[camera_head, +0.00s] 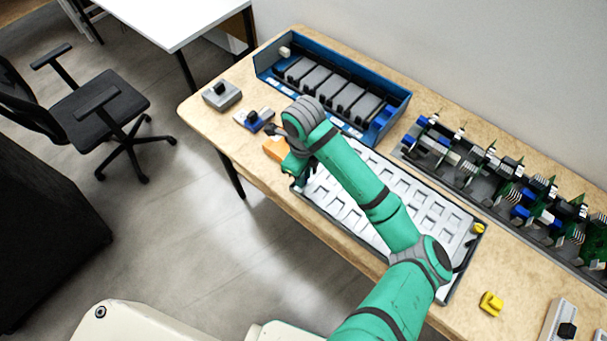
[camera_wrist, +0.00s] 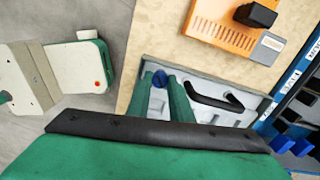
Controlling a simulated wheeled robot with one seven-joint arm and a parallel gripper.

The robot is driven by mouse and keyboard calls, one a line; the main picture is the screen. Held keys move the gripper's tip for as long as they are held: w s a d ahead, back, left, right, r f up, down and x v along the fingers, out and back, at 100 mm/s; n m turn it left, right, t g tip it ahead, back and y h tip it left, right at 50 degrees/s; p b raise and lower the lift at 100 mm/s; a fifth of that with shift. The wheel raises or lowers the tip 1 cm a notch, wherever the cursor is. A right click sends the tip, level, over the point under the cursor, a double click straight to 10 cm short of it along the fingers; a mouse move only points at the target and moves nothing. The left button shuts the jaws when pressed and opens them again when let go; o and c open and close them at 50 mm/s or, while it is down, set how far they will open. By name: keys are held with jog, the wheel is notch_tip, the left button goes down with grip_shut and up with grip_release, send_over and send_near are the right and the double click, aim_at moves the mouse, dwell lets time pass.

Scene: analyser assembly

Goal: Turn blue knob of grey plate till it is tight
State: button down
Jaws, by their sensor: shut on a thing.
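The grey plate (camera_head: 425,215) is a long pale panel with many rectangular recesses, lying on the wooden table. Its near-left corner shows in the wrist view (camera_wrist: 221,117), with a black handle (camera_wrist: 215,96) beside my gripper. The blue knob (camera_wrist: 160,78) sits at this corner. My gripper (camera_wrist: 161,84) points down at the corner, its two green fingers on either side of the knob and shut on it. In the head view my gripper (camera_head: 298,170) is at the plate's left end, partly covered by my wrist, and the knob is hidden.
An orange device (camera_wrist: 222,27) lies close by the plate. A blue crate (camera_head: 390,128) with grey modules stands behind. A rail of circuit boards (camera_head: 480,170) runs along the wall side. A yellow piece (camera_head: 491,303) lies right of the plate. A small grey box (camera_head: 221,95) is at the left.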

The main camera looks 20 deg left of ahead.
jog(key=c, duration=1.6)
grip_release()
jog(key=shift+o, duration=0.2)
jog(key=shift+r, duration=0.15)
